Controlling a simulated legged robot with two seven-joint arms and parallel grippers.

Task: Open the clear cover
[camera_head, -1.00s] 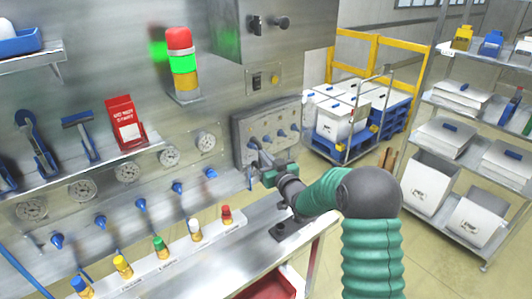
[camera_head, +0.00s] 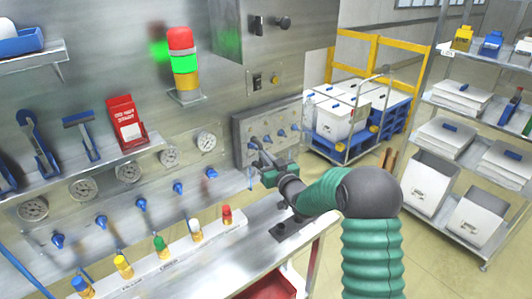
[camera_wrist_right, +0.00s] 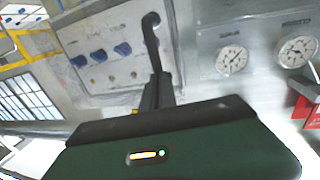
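The clear cover (camera_head: 283,128) lies over a grey wall panel with a row of blue knobs. It looks flat against the panel, and its edges are hard to make out. My right gripper (camera_head: 257,148) is at the lower left part of this panel, very near it or touching it. In the right wrist view the panel with its blue knobs (camera_wrist_right: 98,56) is on the left. My left gripper is not in view.
Gauges (camera_head: 128,171) line the wall to the left. A signal tower (camera_head: 184,65) is lit green above. A cart with white boxes (camera_head: 340,119) stands right of the panel.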

